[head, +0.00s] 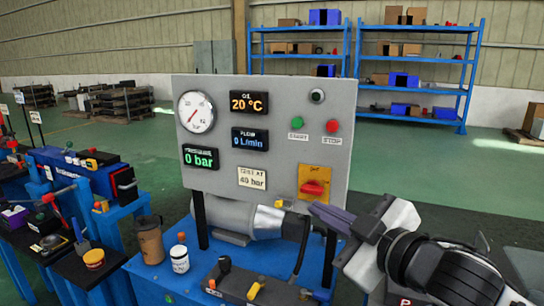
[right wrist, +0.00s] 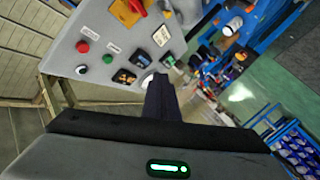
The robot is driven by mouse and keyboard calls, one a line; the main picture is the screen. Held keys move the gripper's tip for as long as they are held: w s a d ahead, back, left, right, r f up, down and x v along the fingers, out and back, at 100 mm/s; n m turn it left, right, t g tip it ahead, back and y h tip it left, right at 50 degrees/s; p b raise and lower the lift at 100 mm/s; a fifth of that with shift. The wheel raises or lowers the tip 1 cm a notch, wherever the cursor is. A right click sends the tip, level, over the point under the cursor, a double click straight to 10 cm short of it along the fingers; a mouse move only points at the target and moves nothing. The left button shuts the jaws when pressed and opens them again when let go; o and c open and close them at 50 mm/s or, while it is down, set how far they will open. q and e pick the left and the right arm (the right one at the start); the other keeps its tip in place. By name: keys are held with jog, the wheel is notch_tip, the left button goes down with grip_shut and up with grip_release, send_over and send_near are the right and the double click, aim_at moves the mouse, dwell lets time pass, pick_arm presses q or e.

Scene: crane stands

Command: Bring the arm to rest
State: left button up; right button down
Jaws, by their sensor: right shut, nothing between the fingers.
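My right gripper (head: 332,217) reaches in from the right in the head view, in front of the lower right of a grey control panel (head: 268,108). Its fingers are shut with nothing between them; they also show in the right wrist view (right wrist: 161,98). The fingertips appear close to the red rotary switch (head: 313,188) on its yellow plate, but I cannot tell the exact gap. The panel shows 20 °C, 0 L/min and 0 bar, with a dial gauge (head: 196,112), a green button (head: 332,126) and a red button (head: 333,125). My left gripper is out of view.
The panel stands on a blue bench (head: 160,280) with a motor (head: 235,216), a brown mug (head: 149,240) and a white jar (head: 179,259). Blue workbenches (head: 90,185) stand at the left. Blue shelves (head: 419,88) stand far behind, with open green floor between.

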jog(key=s+f+m+g+h, duration=0.1)
jog(key=s+f+m, duration=0.2)
jog(key=f, duration=1)
jog(key=s+f+m+g+h, duration=0.1)
jog(key=s+f+m, duration=0.2)
jog(key=f, duration=1)
jog(key=s+d+f+m+g+h, duration=0.1)
jog(key=s+d+f, duration=0.3)
jog(key=s+f, duration=0.6)
jog(key=s+d+f+m+g+h, duration=0.2)
jog(key=s+d+f+m, duration=0.1)
jog(key=s+f, duration=0.7)
jog(key=shift+s+d+f+m+g, duration=0.4)
jog(key=shift+f+m, duration=0.1)
jog(key=shift+f, duration=0.25)
